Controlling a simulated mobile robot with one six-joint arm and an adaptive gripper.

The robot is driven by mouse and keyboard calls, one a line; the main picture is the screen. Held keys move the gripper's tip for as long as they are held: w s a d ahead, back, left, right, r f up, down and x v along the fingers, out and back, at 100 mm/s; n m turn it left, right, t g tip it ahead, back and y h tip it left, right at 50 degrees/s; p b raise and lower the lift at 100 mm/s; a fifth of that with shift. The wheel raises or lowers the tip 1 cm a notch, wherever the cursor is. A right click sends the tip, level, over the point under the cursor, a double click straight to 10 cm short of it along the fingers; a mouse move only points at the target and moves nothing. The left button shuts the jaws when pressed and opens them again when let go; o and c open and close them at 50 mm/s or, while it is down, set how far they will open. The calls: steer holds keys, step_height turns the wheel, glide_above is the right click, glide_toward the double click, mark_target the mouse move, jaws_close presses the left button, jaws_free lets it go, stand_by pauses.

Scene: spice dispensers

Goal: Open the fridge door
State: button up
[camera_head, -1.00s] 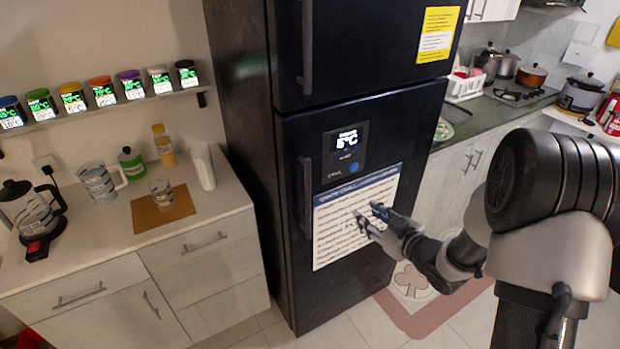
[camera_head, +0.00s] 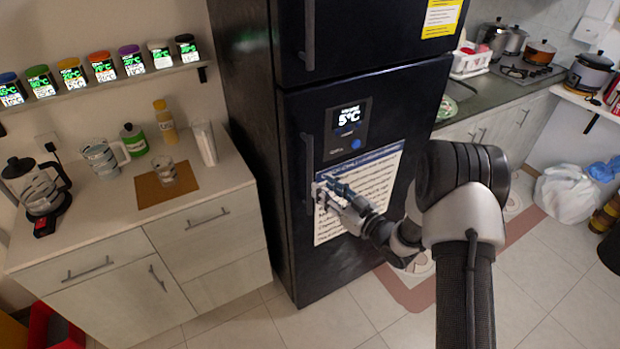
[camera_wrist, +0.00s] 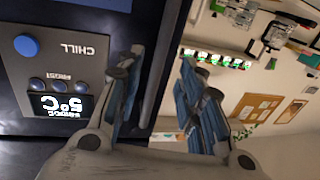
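The fridge (camera_head: 270,190) is tall and black, with an upper and a lower door, both shut. The lower door (camera_head: 350,260) has a display reading 5°C and a vertical dark handle (camera_head: 308,165) at its left edge. My gripper (camera_head: 322,190) is open, its fingertips close to the lower part of that handle. In the wrist view the two blue-padded fingers (camera_wrist: 160,95) stand apart, and the dark handle bar (camera_wrist: 172,55) shows in the gap between them. I cannot tell whether either finger touches it.
A counter (camera_head: 110,225) with a kettle, jug, cup and bottles stands left of the fridge, under a shelf of spice dispensers (camera_head: 103,68). A stove counter (camera_head: 490,105) is at the right. The floor (camera_head: 350,325) before the fridge is clear.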

mark_target(312, 178)
steer(key=x, duration=0.7)
steer(key=shift+w+a+b, duration=0.1)
steer(key=shift+a+b, duration=0.05)
steer(key=shift+b, duration=0.25)
steer(key=shift+c, duration=0.5)
jaws_close()
